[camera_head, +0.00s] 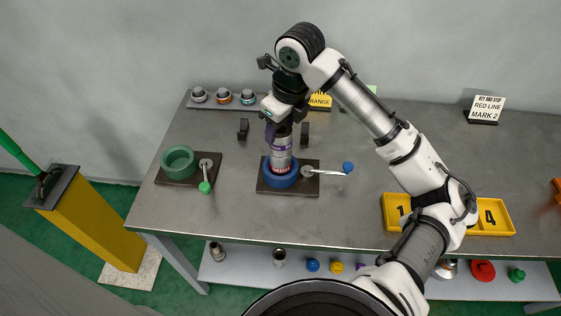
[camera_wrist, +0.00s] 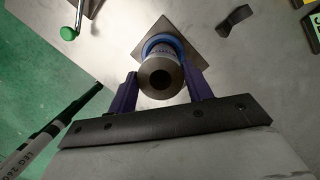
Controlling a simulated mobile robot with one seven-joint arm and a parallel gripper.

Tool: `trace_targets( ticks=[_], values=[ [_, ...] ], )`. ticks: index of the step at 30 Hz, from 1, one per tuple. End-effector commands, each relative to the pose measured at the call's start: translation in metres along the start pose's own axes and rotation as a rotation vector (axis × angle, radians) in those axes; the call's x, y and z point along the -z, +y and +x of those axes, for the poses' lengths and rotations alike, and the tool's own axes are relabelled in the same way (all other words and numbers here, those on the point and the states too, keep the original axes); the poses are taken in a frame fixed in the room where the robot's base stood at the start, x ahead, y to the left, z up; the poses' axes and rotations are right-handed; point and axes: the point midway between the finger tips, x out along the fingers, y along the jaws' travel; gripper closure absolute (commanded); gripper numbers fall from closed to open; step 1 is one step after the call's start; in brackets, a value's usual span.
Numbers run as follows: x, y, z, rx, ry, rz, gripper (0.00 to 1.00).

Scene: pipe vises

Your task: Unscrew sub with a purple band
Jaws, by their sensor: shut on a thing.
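The sub with a purple band (camera_head: 281,147) is a grey cylinder standing upright in the blue vise (camera_head: 281,181), with a reddish line lower down near the vise. My gripper (camera_head: 279,133) comes from above and is shut on the sub's upper part. The joint at the sub's lower end is hard to make out.
The blue vise's lever has a blue knob (camera_head: 348,167) to its right. A green vise (camera_head: 179,160) with a green-knobbed lever stands at left. Yellow numbered trays (camera_head: 492,216) lie at right. The table's middle is clear.

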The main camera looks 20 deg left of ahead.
Motion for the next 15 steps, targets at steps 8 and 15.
trace_targets(
  ticks=[8,15],
  values=[
    [0.0002,-0.0002,0.0000,0.001,0.001,0.002,0.32],
    [0.0000,0.0002,-0.0001,0.007,0.000,0.029,0.32]
  ],
)
